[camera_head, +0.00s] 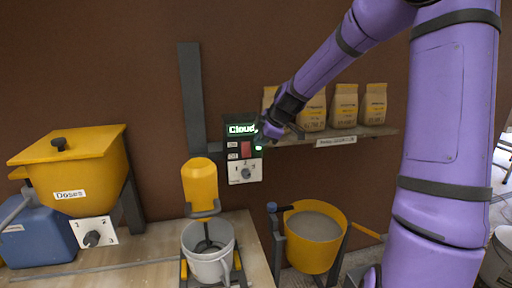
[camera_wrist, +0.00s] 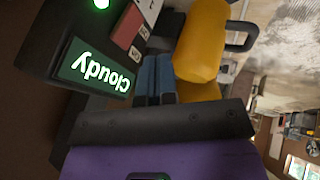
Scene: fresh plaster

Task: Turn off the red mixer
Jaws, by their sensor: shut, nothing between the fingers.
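A mixer with a yellow head (camera_head: 200,184) stands on the bench, and its yellow body also shows in the wrist view (camera_wrist: 200,40). No red mixer body shows. The dark control box (camera_head: 231,126) on its post has a lit green display, partly hidden in the head view and reading "Cloudy" in the wrist view (camera_wrist: 97,68). Below the display is a red switch (camera_head: 246,149), also in the wrist view (camera_wrist: 127,27), with small labels beside it. A green light (camera_head: 258,148) is lit. My gripper (camera_head: 263,135) is shut and empty, close to the box's right side; contact cannot be told.
A grey bucket (camera_head: 207,266) stands under the mixer head. A white dial plate (camera_head: 245,171) is below the switch. A yellow hopper (camera_head: 75,160) is at left. A shelf (camera_head: 375,132) with paper bags is behind my arm. A yellow tub (camera_head: 311,255) stands right of the bench.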

